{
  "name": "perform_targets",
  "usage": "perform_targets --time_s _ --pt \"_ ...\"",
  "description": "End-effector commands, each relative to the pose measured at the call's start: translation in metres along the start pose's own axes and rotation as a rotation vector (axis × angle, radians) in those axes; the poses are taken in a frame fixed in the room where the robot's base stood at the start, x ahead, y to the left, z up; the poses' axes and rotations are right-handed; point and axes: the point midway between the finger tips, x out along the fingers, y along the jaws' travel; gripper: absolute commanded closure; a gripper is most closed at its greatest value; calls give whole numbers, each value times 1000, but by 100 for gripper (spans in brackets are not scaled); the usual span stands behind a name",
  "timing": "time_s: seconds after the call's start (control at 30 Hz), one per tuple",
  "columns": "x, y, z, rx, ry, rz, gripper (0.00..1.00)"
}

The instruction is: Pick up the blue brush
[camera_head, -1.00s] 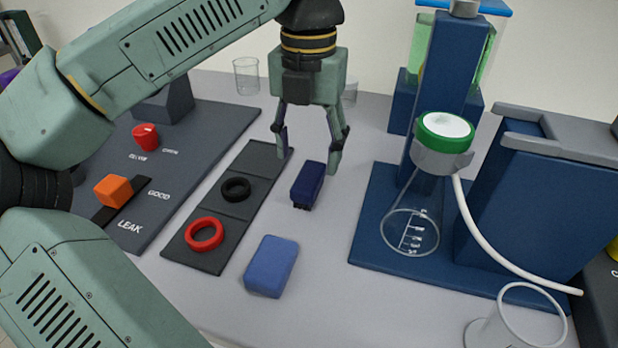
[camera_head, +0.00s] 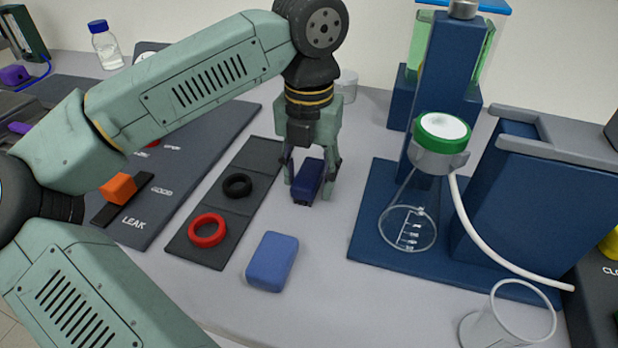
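The blue brush (camera_head: 308,181) is a dark navy block with dark bristles under its near end. It is at the table's middle, right of the dark mat. My gripper (camera_head: 310,184) points down over it, with one finger on each side. The fingers are drawn in close against the brush's long sides and look shut on it. The brush is at or very near the table surface; any gap beneath it is too small to tell. The inner finger contact is partly hidden.
A lighter blue block (camera_head: 273,262) lies in front of the brush. A dark mat (camera_head: 203,252) at left holds a red ring (camera_head: 207,230) and a black ring (camera_head: 237,186). A glass flask (camera_head: 408,225) on a blue stand is at right, with an empty beaker (camera_head: 510,322) nearer.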

Motion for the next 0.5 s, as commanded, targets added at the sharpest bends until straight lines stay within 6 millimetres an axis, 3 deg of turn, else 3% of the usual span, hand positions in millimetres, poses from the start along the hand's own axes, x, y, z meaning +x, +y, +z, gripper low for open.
perform_targets --time_s 0.5 --pt "0 0 0 0 0 0 91"
